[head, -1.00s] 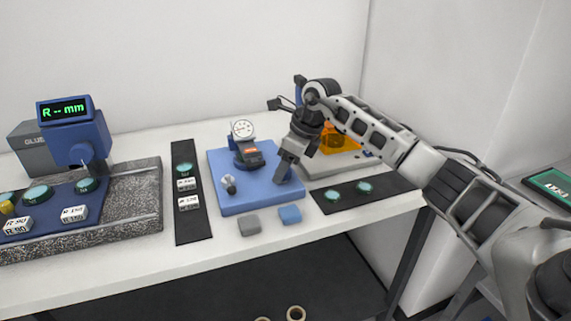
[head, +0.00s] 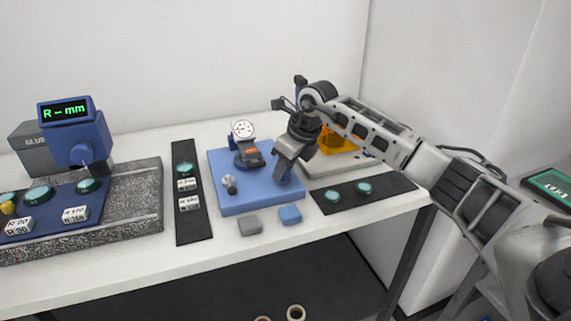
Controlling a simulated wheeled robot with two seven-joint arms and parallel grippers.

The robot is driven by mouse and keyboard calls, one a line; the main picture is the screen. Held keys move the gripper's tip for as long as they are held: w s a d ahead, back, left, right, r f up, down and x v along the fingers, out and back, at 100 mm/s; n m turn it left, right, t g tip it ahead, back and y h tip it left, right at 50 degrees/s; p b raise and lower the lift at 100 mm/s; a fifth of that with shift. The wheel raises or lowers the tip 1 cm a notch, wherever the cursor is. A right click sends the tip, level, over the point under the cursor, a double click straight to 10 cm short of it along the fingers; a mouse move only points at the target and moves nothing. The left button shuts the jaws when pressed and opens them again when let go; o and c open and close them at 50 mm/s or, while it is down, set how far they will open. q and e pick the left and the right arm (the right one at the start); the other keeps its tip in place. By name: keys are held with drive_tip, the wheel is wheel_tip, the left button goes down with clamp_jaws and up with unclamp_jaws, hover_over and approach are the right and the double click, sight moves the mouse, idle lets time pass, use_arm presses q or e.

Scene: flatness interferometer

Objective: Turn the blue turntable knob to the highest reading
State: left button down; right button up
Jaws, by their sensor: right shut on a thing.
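A blue base plate (head: 240,201) lies on the bench, with a dial gauge (head: 243,129) on a small turntable unit at its back and a silver knob (head: 229,184) at its front left. My right gripper (head: 284,176) is over the plate's right side, pointing down. It is shut on the blue knob, which is mostly hidden by the fingers; a bit of blue shows below them. The dial is too small to read. My left gripper is not in view.
Grey block (head: 250,225) and blue block (head: 290,214) lie in front of the plate. A dark strip with green discs (head: 333,196) is at right, an orange-windowed device (head: 338,139) behind. A blue display instrument (head: 72,130) stands at left on a granite slab (head: 140,200).

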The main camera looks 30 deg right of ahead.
drive_tip(key=m+h, duration=0.1)
drive_tip(key=m, duration=0.3)
drive_tip(key=shift+a+m+t+h, duration=0.15)
drive_tip(key=shift+m+t+h, duration=0.15)
drive_tip(key=shift+h, duration=0.1)
drive_tip(key=m, duration=0.2)
drive_tip(key=m+h, duration=0.1)
drive_tip(key=m, duration=0.1)
drive_tip(key=shift+r+h+b, duration=0.1)
drive_tip(key=shift+h+b, duration=0.2)
drive_tip(key=shift+b, duration=0.05)
drive_tip(key=shift+m, duration=0.3)
drive_tip(key=o, duration=1)
drive_tip(key=shift+c, duration=0.2)
drive_tip(key=b+v, duration=0.1)
drive_tip(key=v, duration=1.5)
drive_tip(key=shift+w+a, duration=0.15)
drive_tip(key=shift+w, duration=0.1)
